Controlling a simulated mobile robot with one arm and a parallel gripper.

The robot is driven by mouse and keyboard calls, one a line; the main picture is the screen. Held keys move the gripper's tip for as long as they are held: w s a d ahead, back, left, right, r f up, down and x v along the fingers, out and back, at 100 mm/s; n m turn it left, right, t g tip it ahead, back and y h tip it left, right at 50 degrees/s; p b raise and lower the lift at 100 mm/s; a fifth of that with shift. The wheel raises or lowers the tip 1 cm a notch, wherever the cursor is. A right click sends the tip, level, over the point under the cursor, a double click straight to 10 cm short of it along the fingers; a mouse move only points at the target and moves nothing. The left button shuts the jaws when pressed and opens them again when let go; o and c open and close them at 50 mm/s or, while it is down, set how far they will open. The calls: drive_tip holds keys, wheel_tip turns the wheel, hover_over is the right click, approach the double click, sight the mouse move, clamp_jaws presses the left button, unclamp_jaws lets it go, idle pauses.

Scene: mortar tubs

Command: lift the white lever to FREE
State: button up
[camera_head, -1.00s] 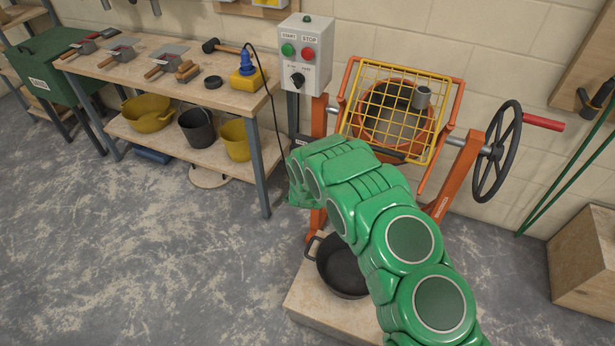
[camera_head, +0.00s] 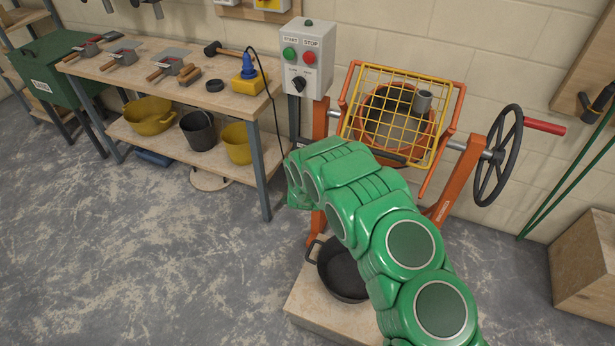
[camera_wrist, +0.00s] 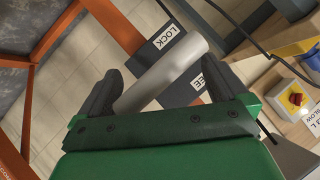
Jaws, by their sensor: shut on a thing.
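The white lever (camera_wrist: 168,72) shows in the wrist view as a thick pale rod slanting from lower left to upper right. My gripper (camera_wrist: 162,78) has its dark fingers on either side of the lever and is shut on it. Behind the lever is a dark plate with a LOCK label (camera_wrist: 168,37) above it and a FREE label (camera_wrist: 199,82), partly covered, below it. In the head view, my green arm hides the gripper and the lever.
An orange mixer frame (camera_head: 458,185) holds a drum under a yellow grid guard (camera_head: 397,90), with a black handwheel (camera_head: 497,157) to its right. A black tub (camera_head: 340,275) stands below. A workbench (camera_head: 215,98) is left.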

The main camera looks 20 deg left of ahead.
drive_tip(key=shift+d+f, duration=0.1)
drive_tip(key=shift+d, duration=0.1)
idle(0.4)
drive_tip(key=v, duration=0.7)
drive_tip(key=shift+s, duration=0.35)
drive_tip(key=shift+d, duration=0.15)
drive_tip(key=shift+c, duration=0.3)
